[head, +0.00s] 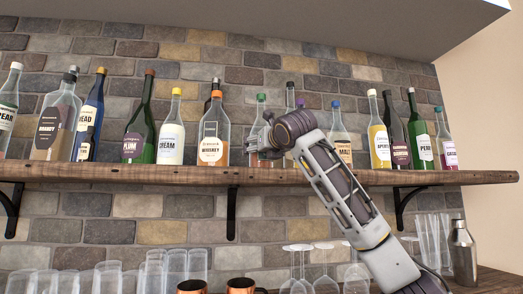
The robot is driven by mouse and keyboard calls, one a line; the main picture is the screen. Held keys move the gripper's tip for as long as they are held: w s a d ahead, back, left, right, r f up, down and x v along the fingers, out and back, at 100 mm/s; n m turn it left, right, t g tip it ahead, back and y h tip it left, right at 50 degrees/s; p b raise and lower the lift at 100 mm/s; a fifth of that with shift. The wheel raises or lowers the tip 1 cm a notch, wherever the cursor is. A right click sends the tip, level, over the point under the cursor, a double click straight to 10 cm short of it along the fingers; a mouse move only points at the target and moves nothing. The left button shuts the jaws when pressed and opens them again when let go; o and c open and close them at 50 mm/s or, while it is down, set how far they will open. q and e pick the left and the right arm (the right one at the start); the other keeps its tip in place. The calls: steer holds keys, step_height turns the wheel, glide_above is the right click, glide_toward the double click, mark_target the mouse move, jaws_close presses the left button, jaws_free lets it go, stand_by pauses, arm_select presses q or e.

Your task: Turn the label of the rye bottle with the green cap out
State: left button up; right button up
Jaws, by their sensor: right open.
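A bottle with a green cap (261,97) stands on the wooden shelf, mostly hidden behind my right gripper. Some of a pale label shows low on it, but I cannot read the word rye or tell which way the label faces. My right gripper (257,146) is in front of this bottle, with its arm coming up from the lower right. Its fingers are open; I cannot tell whether they touch the bottle or are around it. My left gripper is not in view.
A whiskey bottle (212,130) stands close on the left; a blue-capped bottle (337,125) stands to the right. More bottles line the wooden shelf (150,172). Glasses (175,268), copper mugs (241,286) and a metal shaker (462,252) stand below. A brick wall is behind.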

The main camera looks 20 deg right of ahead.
steer(key=shift+d+n+y, duration=0.1)
steer(key=shift+n+y, duration=0.9)
steer(key=shift+y, duration=0.6)
steer(key=c, duration=0.9)
steer(key=shift+o, duration=0.2)
steer(key=shift+h, duration=0.3)
steer(key=shift+m+g+h, duration=0.3)
steer(key=shift+m+h, duration=1.8)
steer(key=shift+h, duration=0.9)
